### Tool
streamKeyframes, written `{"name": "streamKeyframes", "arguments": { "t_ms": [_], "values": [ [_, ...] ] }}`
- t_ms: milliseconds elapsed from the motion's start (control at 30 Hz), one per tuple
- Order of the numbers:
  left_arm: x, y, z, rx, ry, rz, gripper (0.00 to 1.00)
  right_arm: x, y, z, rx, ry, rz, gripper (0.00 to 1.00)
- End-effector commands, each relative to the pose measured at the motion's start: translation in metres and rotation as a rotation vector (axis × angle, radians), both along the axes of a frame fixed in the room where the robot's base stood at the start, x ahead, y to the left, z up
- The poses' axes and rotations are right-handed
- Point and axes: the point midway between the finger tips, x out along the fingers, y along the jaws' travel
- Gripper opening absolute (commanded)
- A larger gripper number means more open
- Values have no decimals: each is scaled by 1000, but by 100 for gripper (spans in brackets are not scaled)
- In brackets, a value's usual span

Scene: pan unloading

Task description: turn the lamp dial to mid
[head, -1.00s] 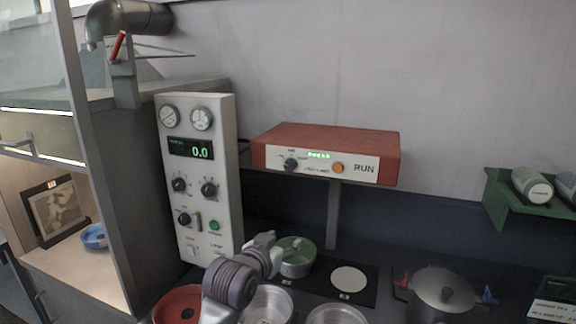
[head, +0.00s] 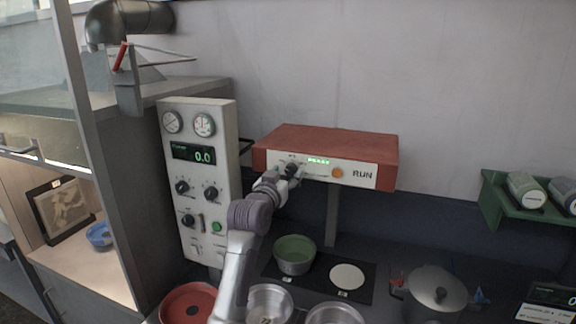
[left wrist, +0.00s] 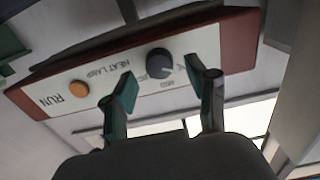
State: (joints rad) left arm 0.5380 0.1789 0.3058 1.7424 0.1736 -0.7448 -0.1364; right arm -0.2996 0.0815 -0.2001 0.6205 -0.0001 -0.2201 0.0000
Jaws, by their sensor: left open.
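The heat lamp is a red box with a white front panel, a black round dial (left wrist: 159,62), an orange button (left wrist: 79,88) and the word RUN. In the left wrist view my left gripper (left wrist: 168,86) is open, with one finger to each side of the dial. The fingers look apart from the dial, and the gap to the panel is hard to judge. My right gripper is out of view.
A white control panel (head: 203,240) with gauges and knobs stands left of the lamp. Below are a green pot (head: 294,262), a lidded grey pot (head: 437,292), a red pan (head: 166,311) and metal bowls. A green shelf (head: 490,205) with jars is at right.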

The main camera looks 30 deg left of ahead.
Motion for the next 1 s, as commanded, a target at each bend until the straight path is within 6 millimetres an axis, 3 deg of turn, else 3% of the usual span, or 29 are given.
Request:
{"name": "streamKeyframes", "arguments": {
  "t_ms": [200,500,833,1000],
  "values": [
    [16,4,0,0,0,0,58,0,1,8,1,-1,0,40],
    [17,4,0,1,-1,0,58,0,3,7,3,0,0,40],
    [17,4,0,1,0,0,3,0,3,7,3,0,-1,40],
    [17,4,0,6,1,0,0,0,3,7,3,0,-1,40]
  ]
}}
